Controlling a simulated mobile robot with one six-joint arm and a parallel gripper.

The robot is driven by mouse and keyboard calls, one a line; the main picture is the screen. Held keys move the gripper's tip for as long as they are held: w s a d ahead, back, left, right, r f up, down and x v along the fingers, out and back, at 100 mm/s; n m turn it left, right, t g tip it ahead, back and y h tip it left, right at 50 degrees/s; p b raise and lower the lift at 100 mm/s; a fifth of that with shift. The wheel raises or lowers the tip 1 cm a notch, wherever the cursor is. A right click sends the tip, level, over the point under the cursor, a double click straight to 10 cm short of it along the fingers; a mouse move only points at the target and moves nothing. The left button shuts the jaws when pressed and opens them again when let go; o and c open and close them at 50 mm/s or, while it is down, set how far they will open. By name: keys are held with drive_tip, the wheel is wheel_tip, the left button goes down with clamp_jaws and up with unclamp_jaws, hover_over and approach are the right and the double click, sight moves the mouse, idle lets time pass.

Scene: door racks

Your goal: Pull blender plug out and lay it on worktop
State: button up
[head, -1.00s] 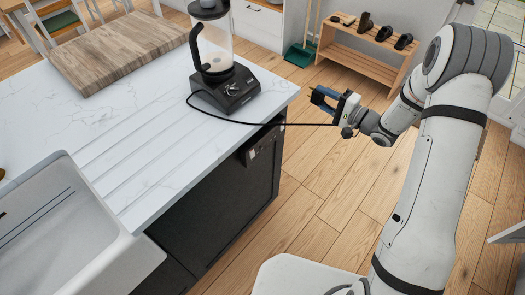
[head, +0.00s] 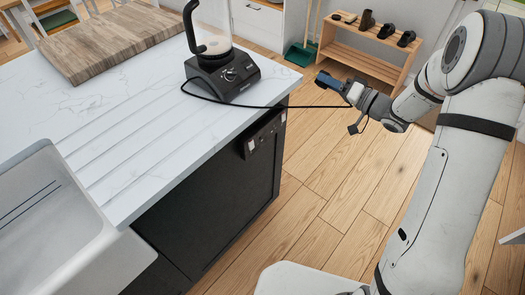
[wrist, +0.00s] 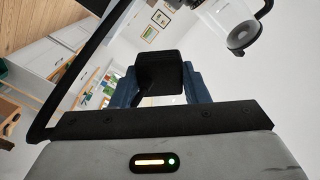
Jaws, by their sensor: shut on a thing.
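The black blender (head: 222,78) stands on the white worktop (head: 120,100) near its right edge. Its black cable (head: 270,106) runs over the edge and through the air to my gripper (head: 324,78). In the wrist view my gripper (wrist: 160,88) has its blue fingers shut on the black, blocky plug (wrist: 159,72). The plug is clear of the counter side, held out over the floor to the right of the worktop. In the head view the plug is too small to make out.
A black socket strip (head: 264,134) is on the counter's dark end. A wooden board (head: 110,40) lies at the back of the worktop, and a sink (head: 60,220) is at the front left. The ribbed worktop between sink and blender is bare. A shoe rack (head: 365,62) stands behind my arm.

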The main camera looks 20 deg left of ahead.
drive_tip(key=n+b, duration=0.9)
drive_tip(key=shift+r, duration=0.1)
drive_tip(key=g+h+p, duration=0.1)
drive_tip(key=h+p, duration=0.2)
drive_tip(key=p, duration=0.6)
drive_tip(key=shift+a, duration=0.1)
